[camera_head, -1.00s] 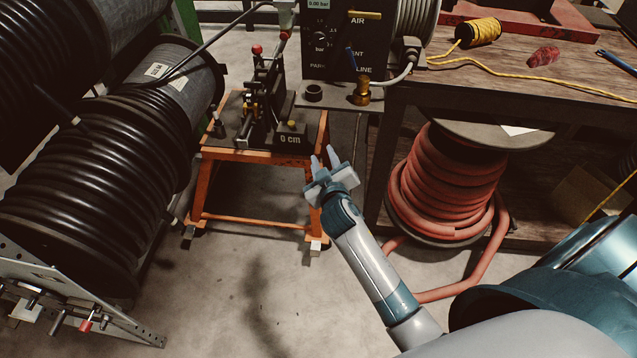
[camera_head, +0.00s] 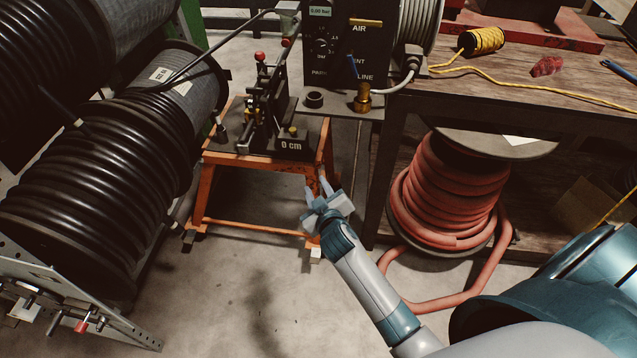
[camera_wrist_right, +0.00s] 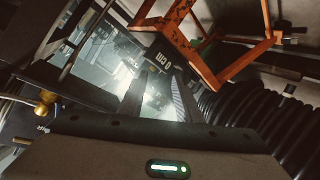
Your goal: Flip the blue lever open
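The blue lever (camera_head: 352,63) is a small slanted handle on the front of the black control panel (camera_head: 325,66), below a yellow lever (camera_head: 366,22). My right gripper (camera_head: 318,188) is open and empty. It is below the panel in the head view, in front of the orange stand, well apart from the blue lever. In the right wrist view its two fingers (camera_wrist_right: 157,98) are spread with nothing held between them. I cannot make out the blue lever in that view. My left gripper is not in view.
A crimping machine (camera_head: 292,143) marked "0 cm" sits on an orange stand (camera_head: 203,198). A brass fitting (camera_head: 362,98) hangs below the panel. The wooden bench (camera_head: 520,85) stands to the right, with a red hose reel (camera_head: 448,200) underneath. Black hose reels (camera_head: 100,190) fill the left. Floor between is clear.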

